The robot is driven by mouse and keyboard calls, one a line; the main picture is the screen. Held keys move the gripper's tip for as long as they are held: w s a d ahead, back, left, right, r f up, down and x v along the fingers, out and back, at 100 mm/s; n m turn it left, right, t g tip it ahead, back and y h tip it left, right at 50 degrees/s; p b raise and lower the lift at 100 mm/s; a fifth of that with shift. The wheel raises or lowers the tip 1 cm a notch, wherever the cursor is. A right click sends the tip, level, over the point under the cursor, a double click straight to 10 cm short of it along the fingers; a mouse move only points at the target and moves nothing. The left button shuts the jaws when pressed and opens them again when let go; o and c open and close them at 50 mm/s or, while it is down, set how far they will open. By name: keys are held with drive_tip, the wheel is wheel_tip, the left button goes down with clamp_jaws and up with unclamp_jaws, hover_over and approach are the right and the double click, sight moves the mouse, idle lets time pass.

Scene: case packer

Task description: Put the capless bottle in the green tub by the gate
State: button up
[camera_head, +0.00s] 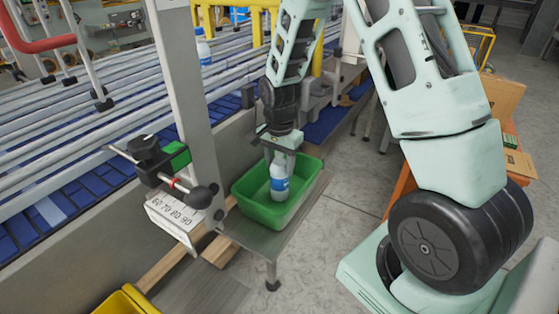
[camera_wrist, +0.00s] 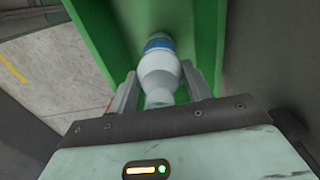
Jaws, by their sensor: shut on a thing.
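The green tub (camera_head: 253,208) stands on a small grey side shelf beside the conveyor. My gripper (camera_head: 281,160) points down over the tub and is shut on a bottle (camera_head: 280,184). The bottle is white and pale blue with a blue label, upright, and its lower part is inside the tub's outline. In the wrist view the bottle (camera_wrist: 160,68) sits between the two fingers (camera_wrist: 158,90), with a green tub wall (camera_wrist: 101,30) beside it. No cap shows on its top, though the fingers partly cover it. I cannot tell whether its base touches the tub floor.
Another bottle (camera_head: 204,50) with a blue label stands on the blue conveyor (camera_head: 75,190) at the back. A grey post (camera_head: 182,80) and a clamp with a black knob (camera_head: 203,196) are close left of the tub. A yellow bin (camera_head: 125,301) is at the bottom left. Floor right of the shelf is clear.

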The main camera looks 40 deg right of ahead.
drive_tip(key=shift+f, duration=0.2)
drive_tip(key=o, duration=1.5)
wheel_tip(320, 180, up, 12)
drive_tip(key=shift+r+b, duration=0.25)
drive_tip(key=shift+b, duration=0.7)
